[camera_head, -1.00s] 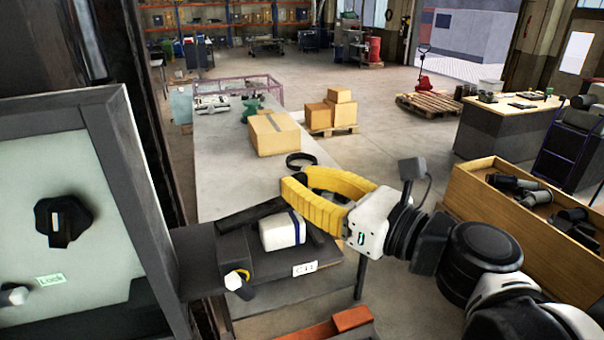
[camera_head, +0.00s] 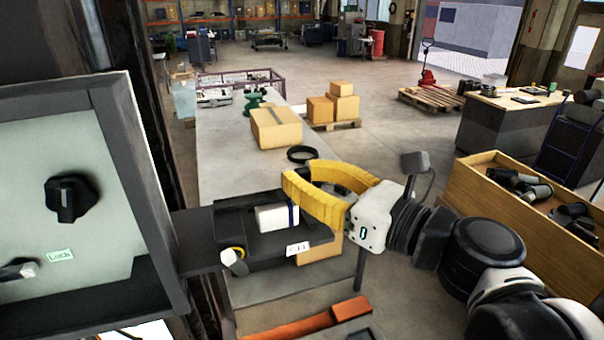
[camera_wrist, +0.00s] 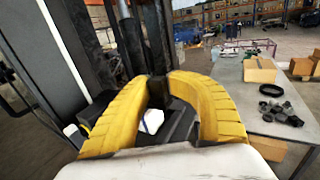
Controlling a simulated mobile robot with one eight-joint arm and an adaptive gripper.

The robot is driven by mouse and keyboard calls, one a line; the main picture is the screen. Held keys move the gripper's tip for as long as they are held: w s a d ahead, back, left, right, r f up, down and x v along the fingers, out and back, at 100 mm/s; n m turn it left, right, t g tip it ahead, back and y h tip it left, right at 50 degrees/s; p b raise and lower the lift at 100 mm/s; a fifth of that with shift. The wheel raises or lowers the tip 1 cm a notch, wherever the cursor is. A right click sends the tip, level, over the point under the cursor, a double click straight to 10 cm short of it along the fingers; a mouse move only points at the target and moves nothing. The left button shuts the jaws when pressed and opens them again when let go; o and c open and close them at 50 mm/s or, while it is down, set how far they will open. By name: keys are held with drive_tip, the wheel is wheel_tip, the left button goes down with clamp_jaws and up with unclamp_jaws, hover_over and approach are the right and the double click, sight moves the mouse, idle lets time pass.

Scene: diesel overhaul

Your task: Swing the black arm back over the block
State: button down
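A white block (camera_head: 270,218) with a blue stripe lies on a dark tray-like fixture labelled C11 in the head view. It also shows between the fingers in the wrist view (camera_wrist: 152,121). The black arm (camera_head: 246,200) appears as a dark bar along the far side of the block, not across its top; its joint is unclear. In the wrist view a black bar (camera_wrist: 158,92) shows just beyond the block. My gripper (camera_head: 299,173) has yellow fingers, spread apart, just right of the block; one finger hides the block's right edge. I see nothing clamped between them (camera_wrist: 157,80).
A grey panel (camera_head: 70,130) with a black knob stands close on the left. Behind the fixture is a long grey table (camera_head: 222,150) with a cardboard box (camera_head: 276,128) and a black ring (camera_head: 301,154). A wooden crate (camera_head: 515,205) of parts is at right.

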drive_tip(key=c, duration=1.3)
unclamp_jaws()
drive_tip(key=shift+s+f, duration=0.15)
drive_tip(key=shift+c, duration=0.2)
drive_tip(key=shift+o, duration=0.2)
drive_tip(key=shift+s, duration=0.25)
drive_tip(key=shift+w, duration=0.15)
drive_tip(key=shift+d, duration=0.25)
drive_tip(key=v, duration=1.1)
drive_tip(key=shift+s, duration=0.5)
drive_tip(key=shift+d, duration=0.1)
